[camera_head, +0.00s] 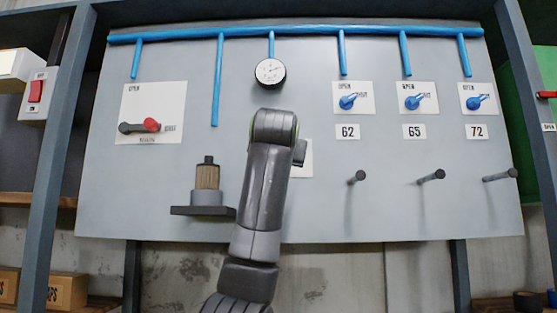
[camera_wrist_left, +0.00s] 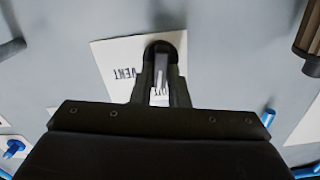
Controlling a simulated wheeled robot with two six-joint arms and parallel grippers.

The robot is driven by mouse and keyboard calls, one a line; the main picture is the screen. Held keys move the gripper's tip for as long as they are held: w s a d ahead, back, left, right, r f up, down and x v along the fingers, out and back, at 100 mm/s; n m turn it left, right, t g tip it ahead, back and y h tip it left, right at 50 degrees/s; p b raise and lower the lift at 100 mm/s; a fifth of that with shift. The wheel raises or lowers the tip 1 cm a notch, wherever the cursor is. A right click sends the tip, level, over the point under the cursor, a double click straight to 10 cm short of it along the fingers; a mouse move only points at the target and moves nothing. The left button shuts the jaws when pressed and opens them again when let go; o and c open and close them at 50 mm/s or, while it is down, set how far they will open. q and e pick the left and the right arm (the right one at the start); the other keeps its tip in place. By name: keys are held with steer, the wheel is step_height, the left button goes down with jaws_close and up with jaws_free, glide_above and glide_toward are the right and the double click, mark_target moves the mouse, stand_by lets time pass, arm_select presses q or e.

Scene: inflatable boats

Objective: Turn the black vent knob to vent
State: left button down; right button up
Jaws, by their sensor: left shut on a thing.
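The black vent knob (camera_wrist_left: 160,47) shows in the left wrist view, on a white plate (camera_wrist_left: 115,60) with the word VENT, upside down in that view. My left gripper (camera_wrist_left: 161,84) is shut on the knob, with one finger on each side of it. A light grey strip shows between the fingers; how far the knob is turned is hard to tell. In the head view my left arm covers the knob and most of the plate; the plate's right part (camera_head: 306,165) shows beside the arm. My right gripper is not in view.
A round gauge (camera_head: 270,72) sits above my arm. A red-handled lever (camera_head: 151,125) is at the left, and a brown cylinder (camera_head: 207,177) stands on a small shelf beside my arm. Blue valves (camera_head: 348,102) and dark pegs (camera_head: 431,177) are at the right.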

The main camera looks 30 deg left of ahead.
arm_select(q)
steer(key=m, duration=1.1)
steer(key=shift+w+d+f+b, duration=0.2)
steer(key=shift+d+f+b, duration=0.05)
steer(key=shift+d+b, duration=0.1)
steer(key=shift+m, duration=0.5)
steer(key=c, duration=1.4)
jaws_free()
steer(key=b+v, duration=0.6)
steer(key=v, duration=1.1)
steer(key=shift+s+b, duration=0.25)
steer(key=shift+b, duration=0.15)
